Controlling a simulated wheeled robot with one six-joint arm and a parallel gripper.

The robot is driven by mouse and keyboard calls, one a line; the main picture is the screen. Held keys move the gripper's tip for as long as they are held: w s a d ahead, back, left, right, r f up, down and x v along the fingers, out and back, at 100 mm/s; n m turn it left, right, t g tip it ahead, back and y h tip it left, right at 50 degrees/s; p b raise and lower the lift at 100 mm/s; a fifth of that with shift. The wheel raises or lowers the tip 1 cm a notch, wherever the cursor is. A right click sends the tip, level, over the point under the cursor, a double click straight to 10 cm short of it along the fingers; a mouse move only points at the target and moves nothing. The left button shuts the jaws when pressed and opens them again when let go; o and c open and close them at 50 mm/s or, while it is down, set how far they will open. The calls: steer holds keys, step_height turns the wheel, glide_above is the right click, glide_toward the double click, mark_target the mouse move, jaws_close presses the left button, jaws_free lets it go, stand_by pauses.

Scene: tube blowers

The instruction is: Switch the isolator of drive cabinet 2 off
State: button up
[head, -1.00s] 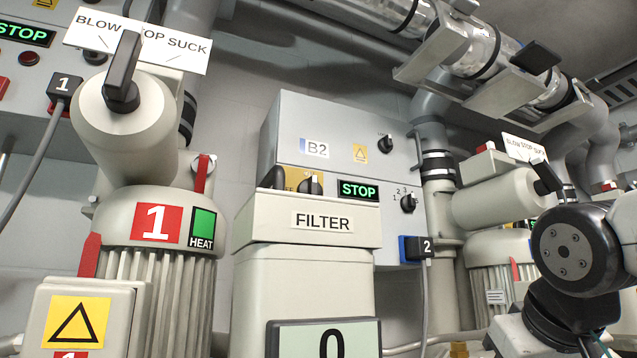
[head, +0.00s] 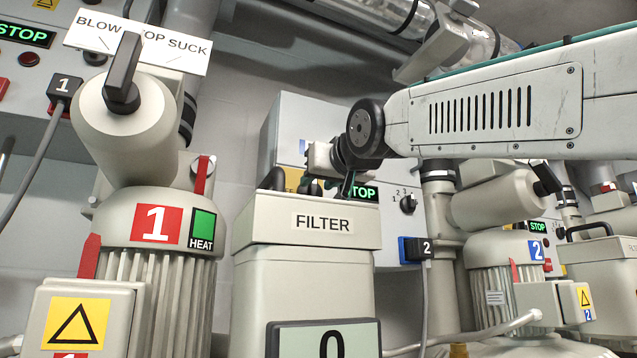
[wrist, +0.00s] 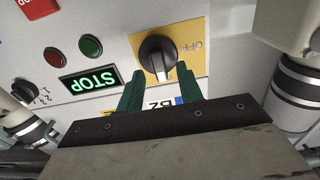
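The grey cabinet B2 (head: 270,130) stands behind the filter housing. Its isolator is a black rotary knob (wrist: 158,52) on a yellow plate (wrist: 192,45) marked OFF, upside down in the wrist view. The knob's white pointer mark faces my gripper. In the head view the plate (head: 292,178) shows only in part and my gripper hides the knob. My gripper (wrist: 159,72) is open, its two green fingers either side of the knob's near end in the picture. I cannot tell whether they touch it. My gripper (head: 335,188) also shows before the cabinet in the head view.
The filter housing (head: 323,250) stands close below my gripper. A lit STOP display (wrist: 90,84), a red button (wrist: 53,56) and a green button (wrist: 90,45) sit beside the isolator. Blower 1 (head: 150,215) is at left; blower 2 (head: 495,265) is at right.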

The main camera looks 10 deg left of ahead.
steer(key=shift+w+a, duration=0.35)
steer(key=shift+w, duration=0.2)
jaws_close()
